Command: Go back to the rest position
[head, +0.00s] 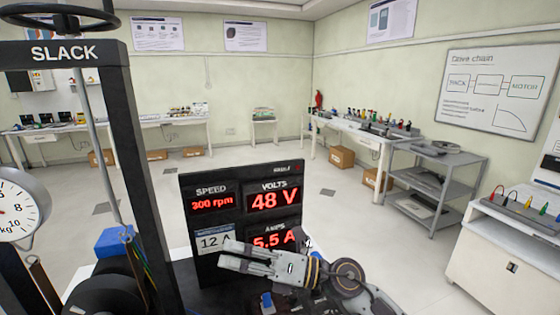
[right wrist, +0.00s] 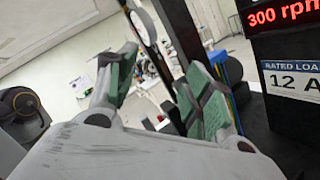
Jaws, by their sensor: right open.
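My right gripper (head: 226,256) is in front of the lower part of the black display panel (head: 180,235), with its fingers pointing left. In the right wrist view its two green-padded fingers (right wrist: 160,92) stand apart with nothing between them. The panel reads 300 rpm, 48 V and 5.5 A; the gripper covers part of its lower area. A label reading 12 A also shows on the panel in the right wrist view (right wrist: 292,80). My left gripper is not in either view.
A black rig frame (head: 125,130) marked SLACK, with a handwheel (head: 60,15) on top, stands at left beside a round dial gauge (head: 18,205). A blue block (head: 113,241) sits at its foot. A grey shelf cart (head: 440,180) and workbenches stand farther back. Open floor lies behind the panel.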

